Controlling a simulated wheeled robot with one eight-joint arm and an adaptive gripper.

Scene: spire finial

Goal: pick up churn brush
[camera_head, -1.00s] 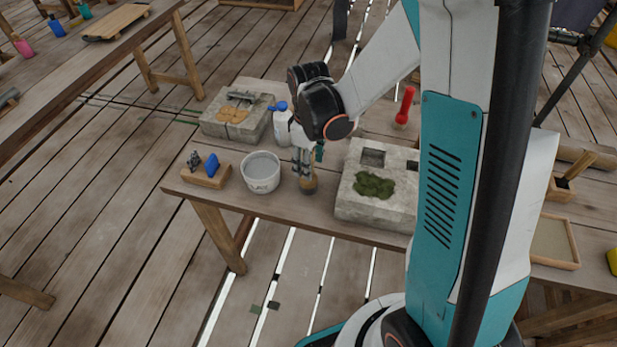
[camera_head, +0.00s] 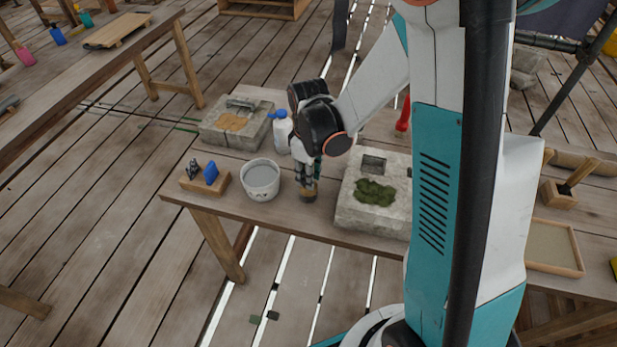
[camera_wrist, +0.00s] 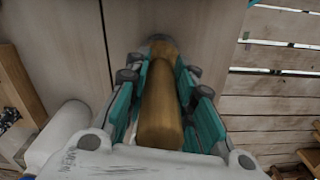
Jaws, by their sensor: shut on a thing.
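The churn brush is held upright in my gripper (camera_wrist: 165,100). Its smooth brown wooden handle (camera_wrist: 161,108) runs between the teal finger pads in the wrist view, and the pads close on it from both sides. In the head view the brush's brown lower end (camera_head: 308,194) shows below the fingers of my gripper (camera_head: 307,178), at the tabletop near the front edge. I cannot tell whether it touches the table. The fingers hide the rest of the brush in the head view.
A white bucket of grey stuff (camera_head: 261,179) stands just left of the brush. A mossy stone block (camera_head: 361,215) is close on the right. A white bottle with a blue cap (camera_head: 282,133) stands behind. A wooden holder (camera_head: 205,184) is further left.

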